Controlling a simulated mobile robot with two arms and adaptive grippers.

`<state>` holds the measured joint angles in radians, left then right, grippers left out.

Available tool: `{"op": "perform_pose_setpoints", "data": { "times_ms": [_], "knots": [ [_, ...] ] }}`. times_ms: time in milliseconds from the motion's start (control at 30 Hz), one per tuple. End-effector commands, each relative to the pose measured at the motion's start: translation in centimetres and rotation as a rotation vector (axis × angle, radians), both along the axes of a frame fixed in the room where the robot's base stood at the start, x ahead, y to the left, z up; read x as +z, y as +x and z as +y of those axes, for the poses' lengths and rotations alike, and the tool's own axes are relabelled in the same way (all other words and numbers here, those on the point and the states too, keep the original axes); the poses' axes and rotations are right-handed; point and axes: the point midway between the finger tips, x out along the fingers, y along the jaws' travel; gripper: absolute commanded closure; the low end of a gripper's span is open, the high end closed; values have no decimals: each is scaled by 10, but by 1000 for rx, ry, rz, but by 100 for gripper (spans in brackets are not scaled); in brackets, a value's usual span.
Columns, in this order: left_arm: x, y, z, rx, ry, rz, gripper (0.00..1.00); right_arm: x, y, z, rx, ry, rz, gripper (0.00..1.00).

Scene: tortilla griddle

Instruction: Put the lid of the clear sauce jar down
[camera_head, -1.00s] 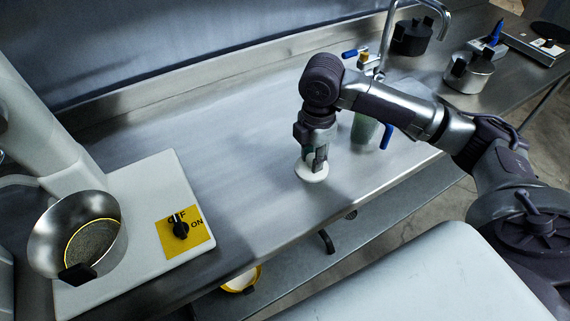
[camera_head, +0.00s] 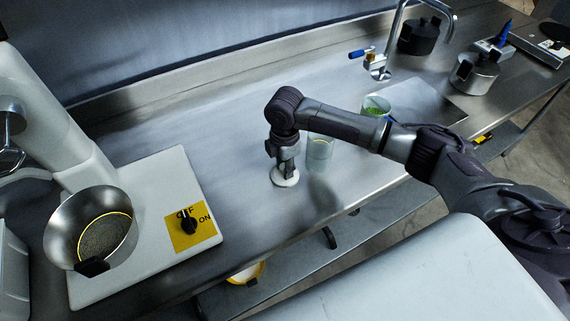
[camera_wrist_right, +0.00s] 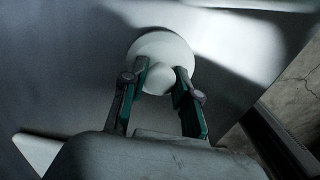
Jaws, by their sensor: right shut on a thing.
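The white round lid (camera_head: 286,180) is at the counter, just in front of my right gripper's tips. In the right wrist view, the lid (camera_wrist_right: 172,48) shows as a disc with a knob. My right gripper (camera_head: 286,166) is shut on that knob, with a finger on each side in the wrist view (camera_wrist_right: 160,80). I cannot tell whether the lid touches the counter. The clear sauce jar (camera_head: 319,152) stands upright just right of the gripper, its top partly hidden by my right arm. My left gripper is not in view.
The steel counter (camera_head: 240,130) is clear left of the lid. A white machine with a metal bowl (camera_head: 66,228) and yellow switch plate (camera_head: 178,236) stands at left. A cup with green contents (camera_head: 374,104) is behind my arm. The counter's front edge (camera_head: 300,234) is near.

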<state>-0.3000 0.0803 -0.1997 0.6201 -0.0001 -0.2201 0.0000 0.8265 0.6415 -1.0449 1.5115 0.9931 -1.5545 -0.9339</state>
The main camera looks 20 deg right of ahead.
Motion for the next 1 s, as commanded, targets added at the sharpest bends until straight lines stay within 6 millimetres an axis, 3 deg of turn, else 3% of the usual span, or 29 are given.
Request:
{"op": "perform_pose_setpoints", "data": {
  "times_ms": [400,433,567,867,1000],
  "knots": [
    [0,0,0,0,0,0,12,-9,0,0,0,0,1,88],
    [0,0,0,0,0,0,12,-8,0,0,0,-1,0,65],
    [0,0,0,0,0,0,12,-8,0,0,0,0,0,45],
    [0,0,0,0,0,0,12,-7,0,0,0,0,0,45],
    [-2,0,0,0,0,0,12,4,1,0,0,0,-3,45]
  ]
}}
